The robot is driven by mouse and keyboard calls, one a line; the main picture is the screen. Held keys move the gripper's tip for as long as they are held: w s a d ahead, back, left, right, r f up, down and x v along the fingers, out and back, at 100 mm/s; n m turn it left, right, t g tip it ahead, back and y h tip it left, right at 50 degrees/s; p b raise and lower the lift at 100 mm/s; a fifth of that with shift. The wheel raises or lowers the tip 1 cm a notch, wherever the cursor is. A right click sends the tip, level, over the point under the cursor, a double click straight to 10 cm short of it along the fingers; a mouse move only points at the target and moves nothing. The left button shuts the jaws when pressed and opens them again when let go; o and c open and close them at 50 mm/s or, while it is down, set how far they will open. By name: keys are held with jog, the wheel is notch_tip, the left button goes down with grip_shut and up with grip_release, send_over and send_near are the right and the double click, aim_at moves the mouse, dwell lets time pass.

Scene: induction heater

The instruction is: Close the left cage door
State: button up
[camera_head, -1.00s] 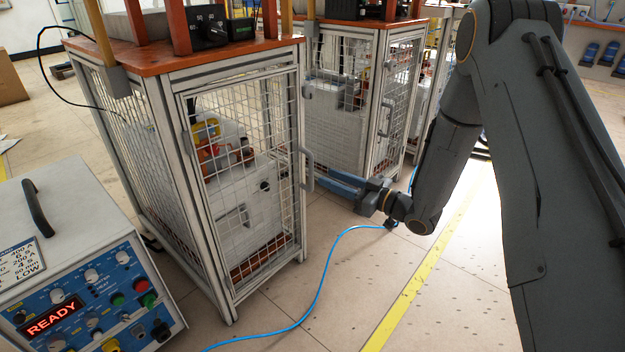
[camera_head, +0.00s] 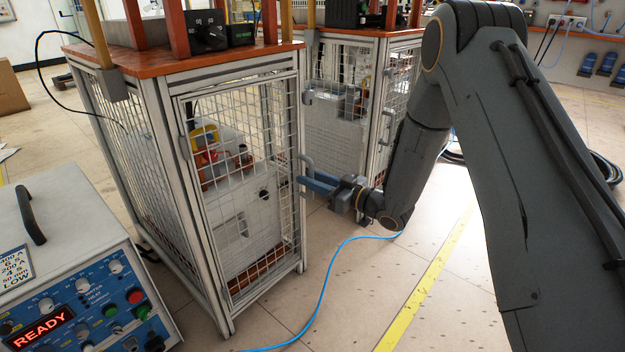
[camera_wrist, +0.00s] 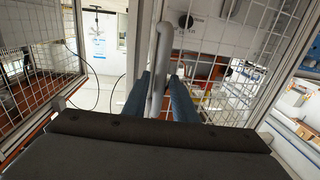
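The left cage (camera_head: 155,130) is a metal frame with an orange top, standing left of centre in the head view. Its mesh door (camera_head: 245,170) faces me and lies close to the frame; I cannot tell whether it is fully shut. The door's grey bar handle (camera_head: 306,168) is on its right edge. My gripper (camera_head: 312,183) is at this handle, with its blue fingers pointing left. In the wrist view the handle (camera_wrist: 158,60) stands between the two parted fingers of my gripper (camera_wrist: 160,90). I see no clear grip on it.
A second mesh cage (camera_head: 340,115) stands behind and to the right. A grey power unit (camera_head: 75,260) with a lit READY display is at the lower left. A blue cable (camera_head: 322,300) crosses the floor. Open floor with a yellow line (camera_head: 430,275) lies to the right.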

aim_at(301, 172)
grip_shut()
jog(key=shift+w+x, duration=0.25)
jog(key=shift+x, duration=1.1)
jog(key=shift+w, duration=0.35)
jog(key=shift+a, duration=0.1)
jog(key=shift+o, duration=0.8)
grip_release()
jog(key=shift+a, duration=0.1)
jog(key=shift+o, duration=0.5)
jog(key=p+v, duration=0.2)
jog(key=v, duration=0.6)
jog(key=shift+w, duration=0.2)
